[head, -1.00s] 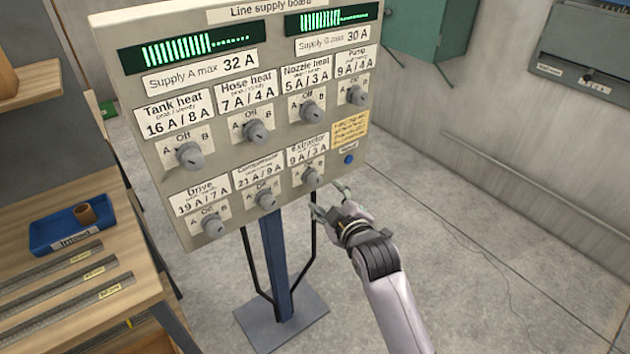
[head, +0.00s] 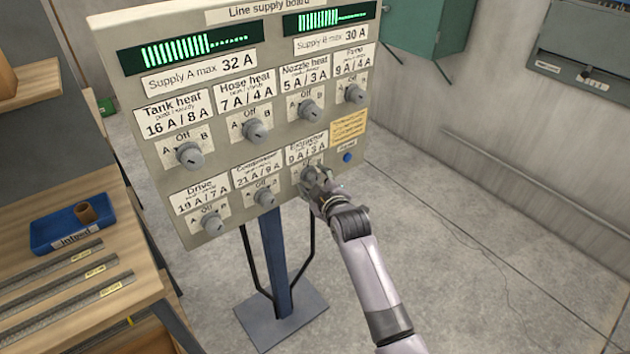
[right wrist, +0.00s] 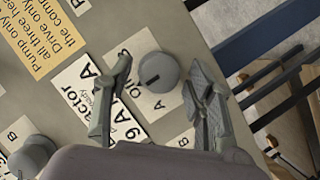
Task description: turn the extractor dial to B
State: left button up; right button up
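The line supply board (head: 165,215) carries several grey dials. The extractor dial (head: 308,174) is in its lower row at the right, partly hidden by my right gripper (head: 318,186). In the right wrist view the extractor dial (right wrist: 159,71) sits between the two fingers of my right gripper (right wrist: 160,62). The fingers are apart, one on each side, with gaps to the dial. My left gripper is not in view.
The compressor dial (head: 265,195) is just left of the extractor dial. A blue button (head: 347,157) lies to its right, below a yellow note (head: 348,126). A wooden bench (head: 120,255) with a blue tray (head: 50,238) stands at the left. The floor at right is clear.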

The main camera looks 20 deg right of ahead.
jog(key=c, duration=1)
jog(key=shift+d+r+m+y+p, duration=0.1)
jog(key=shift+r+m+y+p, duration=0.3)
jog(key=shift+p, duration=0.8)
jog(key=shift+c, duration=0.2)
jog(key=shift+d+f+m+g+y+p, duration=0.15)
jog(key=shift+m+g+y+p, duration=0.35)
jog(key=shift+m+p, duration=0.5)
jog(key=shift+f+m+g+y+p, duration=0.1)
jog(key=shift+m+g+y+p, duration=0.25)
jog(key=shift+m, duration=0.35)
jog(key=shift+m+g+y, duration=0.25)
jog(key=shift+m+y, duration=0.2)
jog(key=shift+m, duration=0.35)
jog(key=o, duration=1.1)
jog(key=shift+w, duration=0.1)
jog(key=shift+o, duration=0.2)
